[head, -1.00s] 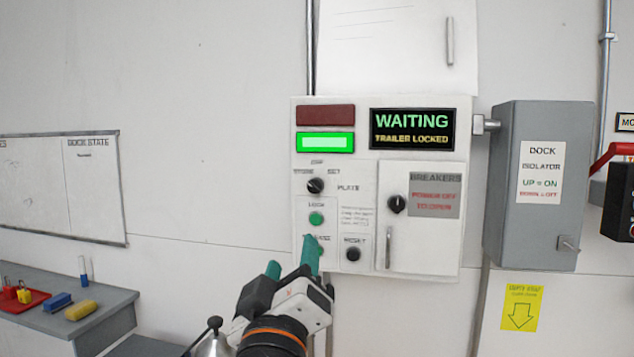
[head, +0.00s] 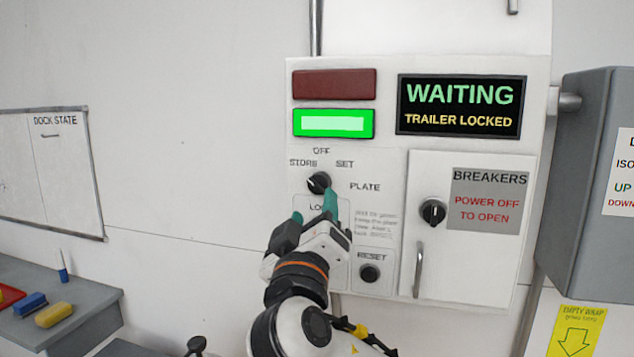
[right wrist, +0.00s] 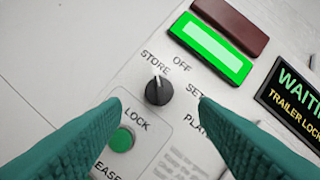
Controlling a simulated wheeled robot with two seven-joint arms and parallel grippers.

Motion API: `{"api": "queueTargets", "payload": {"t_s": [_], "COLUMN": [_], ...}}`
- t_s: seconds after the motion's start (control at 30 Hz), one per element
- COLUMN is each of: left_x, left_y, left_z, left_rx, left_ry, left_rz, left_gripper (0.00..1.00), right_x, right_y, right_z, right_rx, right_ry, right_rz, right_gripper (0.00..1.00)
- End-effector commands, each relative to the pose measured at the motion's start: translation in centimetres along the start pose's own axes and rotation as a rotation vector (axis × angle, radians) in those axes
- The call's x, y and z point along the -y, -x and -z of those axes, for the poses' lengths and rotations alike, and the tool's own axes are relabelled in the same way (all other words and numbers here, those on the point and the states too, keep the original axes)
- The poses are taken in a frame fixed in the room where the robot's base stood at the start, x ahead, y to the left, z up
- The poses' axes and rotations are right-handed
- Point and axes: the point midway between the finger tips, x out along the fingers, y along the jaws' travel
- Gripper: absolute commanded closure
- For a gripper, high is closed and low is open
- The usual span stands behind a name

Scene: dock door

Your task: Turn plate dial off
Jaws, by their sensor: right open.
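The plate dial (head: 319,183) is a round black knob with STORE, OFF and SET printed around it on the white control panel (head: 390,110). In the right wrist view the dial (right wrist: 159,92) shows a light pointer mark aimed toward STORE. My right gripper (head: 313,205) is open just below and in front of the dial. In the right wrist view its teal fingers (right wrist: 160,101) stand apart on either side of the dial, with nothing between them touching visibly. The green lock button (right wrist: 121,139) shows beside the left finger. My left gripper is not in view.
The panel also carries a WAITING, TRAILER LOCKED display (head: 461,106), a lit green lamp (head: 334,123), a black reset button (head: 369,273) and a breaker door with a knob (head: 432,212). A grey isolator box (head: 590,180) stands right. A grey table (head: 75,310) is lower left.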

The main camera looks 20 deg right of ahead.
Motion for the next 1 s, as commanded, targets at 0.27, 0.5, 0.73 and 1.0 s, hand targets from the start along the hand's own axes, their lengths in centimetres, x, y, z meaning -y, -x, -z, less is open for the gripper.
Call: {"api": "queueTargets", "payload": {"t_s": [0.27,0.5,0.73,1.0], "left_x": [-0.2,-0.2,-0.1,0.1], "left_y": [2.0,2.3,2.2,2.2], "left_z": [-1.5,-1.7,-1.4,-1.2], "left_rx": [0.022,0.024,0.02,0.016], "left_ry": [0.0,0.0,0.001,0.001], "left_rz": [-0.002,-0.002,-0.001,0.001], "left_gripper": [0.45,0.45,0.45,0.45], "right_x": [0.2,0.0,0.0,0.0], "right_y": [-4.8,-5.9,-5.9,-5.9], "right_z": [-0.2,0.0,0.0,0.0], "right_rx": [0.0,0.001,0.0,0.0], "right_ry": [0.003,-0.001,-0.001,-0.001], "right_rz": [0.002,0.0,0.0,0.0], "right_gripper": [0.45,0.45,0.47,0.9]}}
